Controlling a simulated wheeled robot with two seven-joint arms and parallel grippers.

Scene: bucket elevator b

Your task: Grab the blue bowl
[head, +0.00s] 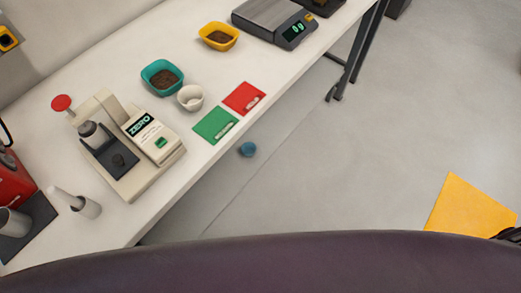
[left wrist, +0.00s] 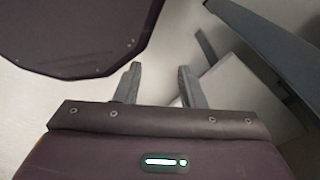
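A small blue round object (head: 248,149), which looks like the blue bowl, lies on the floor just beyond the long edge of the white table. It is small in the head view, and I cannot tell which way up it is. A teal bowl (head: 150,84) with dark brown contents stands on the table. My left gripper (left wrist: 159,85) shows in the left wrist view with its two fingers apart and nothing between them. It is not in the head view, and no bowl shows in the left wrist view.
The white table (head: 215,160) carries a press-like machine (head: 150,140), a white cup (head: 190,98), green (head: 212,124) and red (head: 243,98) cards, a yellow bowl (head: 232,43) and a scale (head: 270,20). Grey beams (left wrist: 265,40) cross the wrist view.

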